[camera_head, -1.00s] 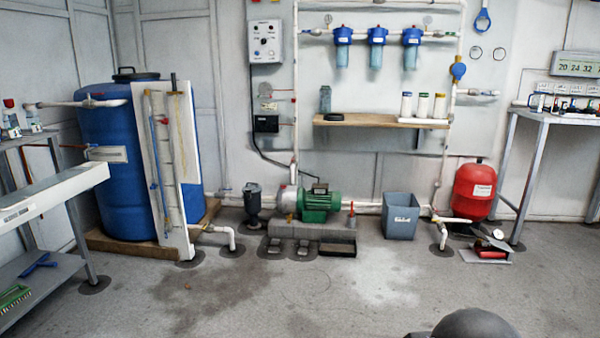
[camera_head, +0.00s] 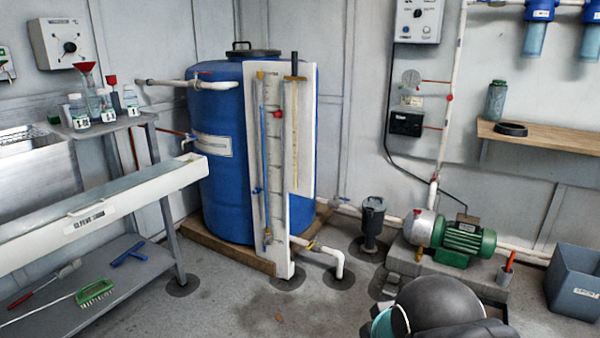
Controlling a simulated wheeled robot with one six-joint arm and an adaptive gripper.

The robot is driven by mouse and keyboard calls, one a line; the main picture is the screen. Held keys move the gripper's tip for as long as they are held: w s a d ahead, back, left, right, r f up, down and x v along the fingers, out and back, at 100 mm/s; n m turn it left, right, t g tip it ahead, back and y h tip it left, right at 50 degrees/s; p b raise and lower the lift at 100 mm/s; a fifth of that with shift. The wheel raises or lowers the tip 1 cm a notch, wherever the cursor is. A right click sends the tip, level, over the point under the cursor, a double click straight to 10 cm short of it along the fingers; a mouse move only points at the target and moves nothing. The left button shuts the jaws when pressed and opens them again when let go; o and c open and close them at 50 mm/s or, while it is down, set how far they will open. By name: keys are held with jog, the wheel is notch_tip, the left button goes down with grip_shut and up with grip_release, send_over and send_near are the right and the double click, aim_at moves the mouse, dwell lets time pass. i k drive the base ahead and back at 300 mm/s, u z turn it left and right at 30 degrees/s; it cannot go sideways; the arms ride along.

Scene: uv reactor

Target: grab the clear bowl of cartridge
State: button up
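Two filter housings with blue heads and clear bluish bowls hang on the wall at the upper right; one clear bowl (camera_head: 533,40) shows fully below its head, and the other clear bowl (camera_head: 590,44) is near the right edge. A greenish see-through container (camera_head: 496,101) stands upright on the wooden shelf, apart from them; I cannot tell whether it is a cartridge bowl. My gripper's fingers are not in view.
The wooden shelf (camera_head: 560,141) holds a black ring (camera_head: 510,129). Below are a green pump (camera_head: 463,238) and a grey bin (camera_head: 577,284). A blue tank (camera_head: 222,165) and a long bench trough (camera_head: 100,215) fill the left. Some floor (camera_head: 250,310) is clear in front.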

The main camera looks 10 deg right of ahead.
aim_at(496, 95)
jog(key=z, duration=0.15)
jog(key=i, duration=2.2)
jog(key=z, duration=0.7)
